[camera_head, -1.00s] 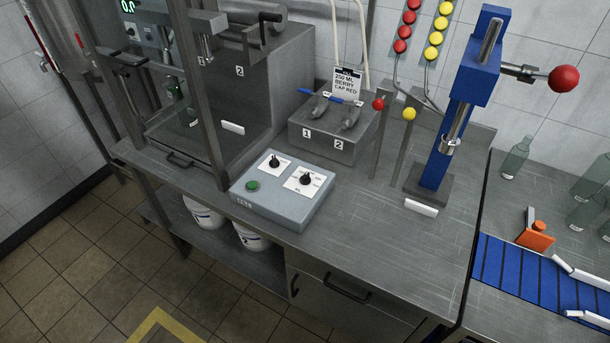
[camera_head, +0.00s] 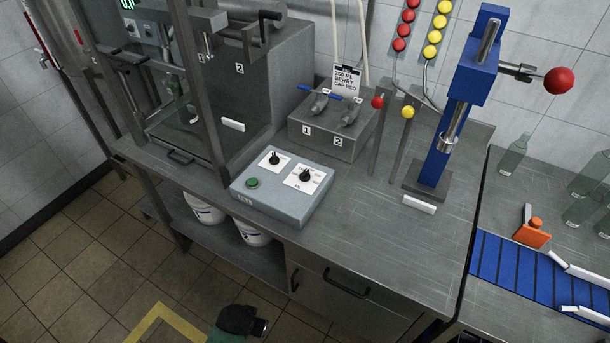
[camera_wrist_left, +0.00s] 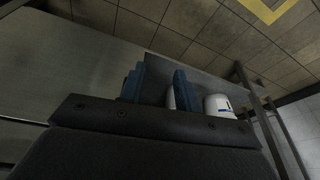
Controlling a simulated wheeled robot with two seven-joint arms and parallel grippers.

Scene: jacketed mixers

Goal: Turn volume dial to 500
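The grey control box (camera_head: 283,192) sits on the steel counter. It carries a smaller black dial (camera_head: 274,159) at left, a larger black dial (camera_head: 306,175) on a white scale plate at right, and a green button (camera_head: 252,183). The scale lettering is too small to read, so I cannot tell the settings or which dial is for volume. A dark part of my arm shows at the bottom of the head view, below and in front of the counter, apart from the box. In the left wrist view my left gripper (camera_wrist_left: 158,88) has its blue fingers apart with nothing between. My right gripper is not in view.
A clamp block (camera_head: 331,128) with a label card stands behind the box. A blue press (camera_head: 457,105) with a red-knobbed lever stands to the right. White buckets (camera_head: 253,232) sit on the shelf below.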

